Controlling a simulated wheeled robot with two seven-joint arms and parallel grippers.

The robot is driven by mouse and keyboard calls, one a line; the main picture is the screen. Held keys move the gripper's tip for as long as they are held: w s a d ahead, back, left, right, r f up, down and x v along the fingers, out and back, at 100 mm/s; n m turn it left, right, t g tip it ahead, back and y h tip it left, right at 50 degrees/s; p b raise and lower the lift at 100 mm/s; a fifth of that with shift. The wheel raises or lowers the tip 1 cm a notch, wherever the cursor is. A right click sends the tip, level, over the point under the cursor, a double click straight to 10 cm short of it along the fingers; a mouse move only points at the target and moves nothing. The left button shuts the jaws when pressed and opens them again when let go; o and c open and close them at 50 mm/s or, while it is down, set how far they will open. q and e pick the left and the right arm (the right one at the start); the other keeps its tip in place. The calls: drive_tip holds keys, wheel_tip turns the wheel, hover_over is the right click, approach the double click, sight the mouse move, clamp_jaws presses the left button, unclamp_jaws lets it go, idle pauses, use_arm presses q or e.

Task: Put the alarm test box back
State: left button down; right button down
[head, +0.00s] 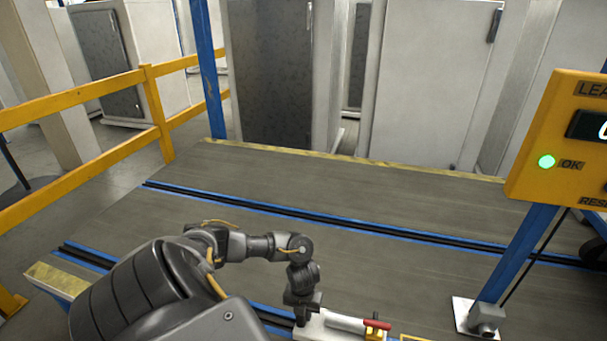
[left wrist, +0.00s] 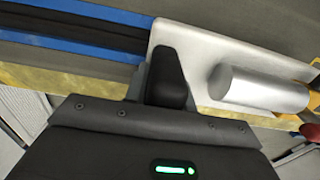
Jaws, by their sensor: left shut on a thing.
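What appears to be the alarm test box (head: 315,331) is a pale, flat unit at the bottom edge of the head view. It carries a silver cylinder and a red-handled part (head: 377,324). In the left wrist view its pale surface (left wrist: 185,45) and the cylinder (left wrist: 262,90) show close up. My left gripper (head: 302,316) points down at its left end and is shut on it. One dark finger (left wrist: 168,78) shows against it; the other is hidden. The box's lower part is cut off in the head view. My right gripper is not in view.
A yellow panel (head: 562,150) with a green OK light stands on a blue post (head: 515,250) at the right. Blue-edged dark channels (head: 330,225) cross the grey deck (head: 400,200). Tall pale cabinets (head: 430,80) stand behind, and a yellow railing (head: 80,105) is at left.

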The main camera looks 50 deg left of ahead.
use_arm(q)
wheel_tip(320, 180, down, 3)
drive_tip(key=shift+r, duration=0.2)
drive_tip(key=shift+d, duration=0.1)
drive_tip(key=shift+f, duration=0.2)
drive_tip(key=c, duration=1.2)
unclamp_jaws()
drive_tip(key=shift+r, duration=0.1)
drive_tip(key=shift+o, duration=0.2)
drive_tip(key=shift+r, duration=0.2)
wheel_tip(320, 180, up, 12)
drive_tip(key=shift+f+p, duration=0.1)
drive_tip(key=shift+p, duration=0.7)
